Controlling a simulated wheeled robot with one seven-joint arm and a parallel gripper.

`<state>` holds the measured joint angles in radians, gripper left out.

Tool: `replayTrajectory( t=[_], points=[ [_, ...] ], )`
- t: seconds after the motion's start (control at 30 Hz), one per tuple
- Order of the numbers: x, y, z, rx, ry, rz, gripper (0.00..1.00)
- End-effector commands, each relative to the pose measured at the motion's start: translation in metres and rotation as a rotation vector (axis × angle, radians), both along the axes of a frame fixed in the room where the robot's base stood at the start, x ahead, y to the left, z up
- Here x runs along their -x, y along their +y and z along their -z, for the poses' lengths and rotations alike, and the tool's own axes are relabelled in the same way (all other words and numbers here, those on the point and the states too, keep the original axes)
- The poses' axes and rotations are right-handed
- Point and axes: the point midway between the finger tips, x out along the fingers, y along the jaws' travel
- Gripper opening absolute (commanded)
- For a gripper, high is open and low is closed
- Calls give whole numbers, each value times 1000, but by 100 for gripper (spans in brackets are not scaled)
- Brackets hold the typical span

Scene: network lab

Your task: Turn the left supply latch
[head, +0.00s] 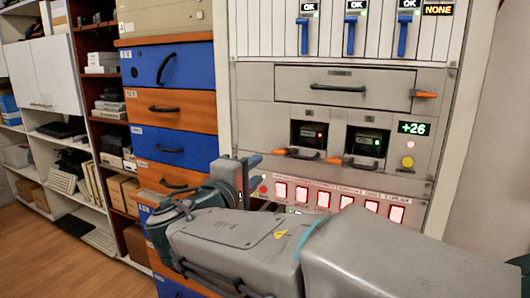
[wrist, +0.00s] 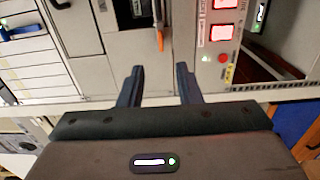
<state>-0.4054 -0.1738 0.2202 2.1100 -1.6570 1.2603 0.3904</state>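The left supply (head: 308,133) is a dark module with a red light, set in the grey rack panel. Its orange-tipped latch (head: 281,152) lies roughly level at its lower edge. In the wrist view the orange latch (wrist: 159,40) shows ahead of the gap between my fingers, apart from them. My gripper (wrist: 158,86) is open and empty. In the head view my gripper (head: 254,172) is left of and slightly below the latch, partly hidden by my arm.
The right supply (head: 367,141) has a green light and its own orange latch (head: 337,160). A row of lit red buttons (head: 323,200) runs below. A drawer (head: 345,87) with an orange lever (head: 426,95) is above. Blue and orange drawers (head: 174,65) stand at left.

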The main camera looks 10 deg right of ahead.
Motion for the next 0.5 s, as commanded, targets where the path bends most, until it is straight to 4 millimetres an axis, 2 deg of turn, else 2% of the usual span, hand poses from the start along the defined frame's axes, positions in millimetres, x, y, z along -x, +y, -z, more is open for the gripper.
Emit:
replayTrajectory(
  t=[0.3,0.5],
  points=[
    [-56,-41,0,1,3,2,31],
    [-78,-56,0,0,3,1,31]
  ],
)
